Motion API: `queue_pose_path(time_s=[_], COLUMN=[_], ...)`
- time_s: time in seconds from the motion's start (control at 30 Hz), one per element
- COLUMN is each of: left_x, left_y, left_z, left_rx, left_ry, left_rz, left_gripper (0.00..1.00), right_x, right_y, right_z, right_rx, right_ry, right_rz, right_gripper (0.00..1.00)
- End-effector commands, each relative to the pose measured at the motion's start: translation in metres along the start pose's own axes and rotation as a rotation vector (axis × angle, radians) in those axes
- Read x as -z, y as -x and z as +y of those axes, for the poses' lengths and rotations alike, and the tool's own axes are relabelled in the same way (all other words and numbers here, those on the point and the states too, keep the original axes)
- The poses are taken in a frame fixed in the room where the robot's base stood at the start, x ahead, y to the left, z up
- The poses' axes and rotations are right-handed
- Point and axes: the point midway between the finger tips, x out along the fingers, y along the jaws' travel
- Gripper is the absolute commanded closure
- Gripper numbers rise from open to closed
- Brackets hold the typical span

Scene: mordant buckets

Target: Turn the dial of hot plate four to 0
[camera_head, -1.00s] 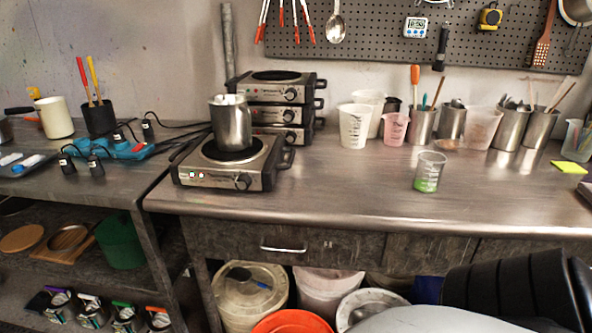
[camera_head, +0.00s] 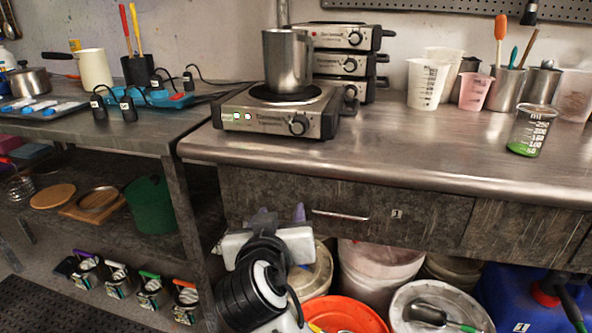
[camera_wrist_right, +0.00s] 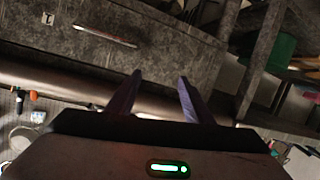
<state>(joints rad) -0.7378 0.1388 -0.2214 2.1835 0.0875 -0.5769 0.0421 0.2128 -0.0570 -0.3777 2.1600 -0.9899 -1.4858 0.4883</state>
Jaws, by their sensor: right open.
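A steel hot plate (camera_head: 262,122) stands at the bench's front edge, with a dial (camera_head: 299,125) on the right of its front and two small lit lights on the left. A metal pot (camera_head: 287,62) sits on it. More hot plates (camera_head: 342,64) are stacked behind; I cannot read which one is four. My right gripper (camera_head: 281,216) is open and empty, below the bench edge in front of the drawer, under the dial and apart from it. Its two purple fingers show spread in the right wrist view (camera_wrist_right: 158,92). My left gripper is out of view.
The bench front (camera_head: 380,172) and a drawer handle (camera_head: 341,215) lie close by my right gripper. Buckets, one with an orange rim (camera_head: 345,315), stand below. A beaker with green liquid (camera_head: 529,130) stands right on the bench. The bench between is clear.

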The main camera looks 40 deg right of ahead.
Motion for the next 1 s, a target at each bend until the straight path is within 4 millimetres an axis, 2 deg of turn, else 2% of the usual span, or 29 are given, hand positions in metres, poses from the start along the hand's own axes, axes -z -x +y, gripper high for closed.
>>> queue_pose_path(time_s=[0.03, 0.1, 0.2, 0.27, 0.43, 0.8, 1.0], left_x=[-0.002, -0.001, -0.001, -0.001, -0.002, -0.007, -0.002], left_y=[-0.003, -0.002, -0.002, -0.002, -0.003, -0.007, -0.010], left_z=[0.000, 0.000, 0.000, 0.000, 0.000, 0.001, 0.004], left_rx=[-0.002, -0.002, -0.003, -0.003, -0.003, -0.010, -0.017], left_ry=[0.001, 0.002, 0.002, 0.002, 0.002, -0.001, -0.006], left_rz=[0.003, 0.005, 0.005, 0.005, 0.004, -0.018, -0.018], left_gripper=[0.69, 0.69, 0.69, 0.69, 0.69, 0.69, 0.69], right_x=[0.032, 0.068, 0.103, 0.114, 0.126, 0.142, 0.147], right_y=[0.005, 0.016, 0.029, 0.033, 0.024, -0.038, -0.057], right_z=[0.004, 0.011, 0.018, 0.022, 0.027, 0.042, 0.046], right_rx=[-0.048, -0.107, -0.159, -0.176, -0.193, -0.193, -0.190], right_ry=[-0.067, -0.138, -0.208, -0.232, -0.246, -0.244, -0.245], right_rz=[0.070, 0.150, 0.235, 0.265, 0.291, 0.289, 0.289], right_gripper=[0.53, 0.53, 0.53, 0.53, 0.53, 0.53, 0.53])
